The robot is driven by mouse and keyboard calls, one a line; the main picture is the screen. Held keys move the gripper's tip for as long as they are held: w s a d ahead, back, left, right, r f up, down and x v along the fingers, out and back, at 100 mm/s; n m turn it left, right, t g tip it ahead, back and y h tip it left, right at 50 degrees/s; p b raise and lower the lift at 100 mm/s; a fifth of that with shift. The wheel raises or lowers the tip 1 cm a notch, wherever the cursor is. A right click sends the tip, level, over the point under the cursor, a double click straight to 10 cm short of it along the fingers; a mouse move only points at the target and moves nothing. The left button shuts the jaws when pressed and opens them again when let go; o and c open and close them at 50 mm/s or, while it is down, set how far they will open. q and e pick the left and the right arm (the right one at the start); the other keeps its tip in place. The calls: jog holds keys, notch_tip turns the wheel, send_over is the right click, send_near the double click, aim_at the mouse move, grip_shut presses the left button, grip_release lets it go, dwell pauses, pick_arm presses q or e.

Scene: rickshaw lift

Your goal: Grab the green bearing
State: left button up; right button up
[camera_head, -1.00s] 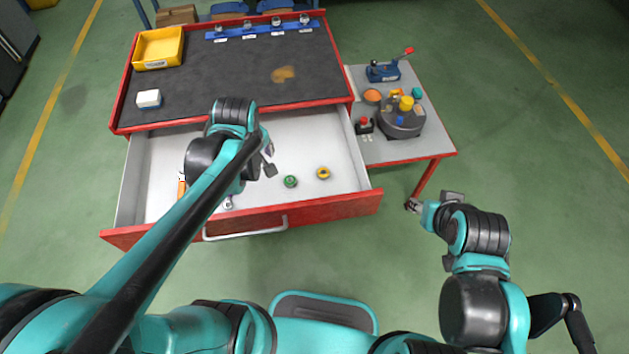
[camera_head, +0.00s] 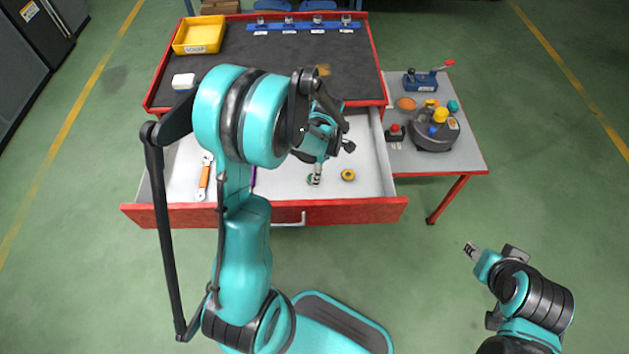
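The green bearing (camera_head: 310,179) lies on the white floor of the open drawer (camera_head: 377,180). It is mostly hidden behind the tip of my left gripper (camera_head: 316,178). My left gripper points down right at the bearing. Its fingers look close together, but I cannot tell whether they grip the bearing. A yellow bearing (camera_head: 348,175) lies just to the right in the drawer. My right gripper (camera_head: 470,248) is over the green floor at the lower right, away from the drawer, and looks small in this view; I cannot tell whether it is open.
An orange-handled tool (camera_head: 204,180) lies in the drawer's left part. Above the drawer, the dark worktop (camera_head: 240,55) carries a yellow bin (camera_head: 198,36) and a white box (camera_head: 184,81). A grey side table (camera_head: 455,160) with several parts stands to the right.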

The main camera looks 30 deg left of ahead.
pick_arm(q)
notch_tip(320, 180, down, 4)
jog(key=shift+r+b, duration=0.25)
jog(key=shift+b, duration=0.3)
jog(key=shift+r, duration=0.15)
jog(key=c, duration=1.3)
jog(key=shift+o, duration=0.2)
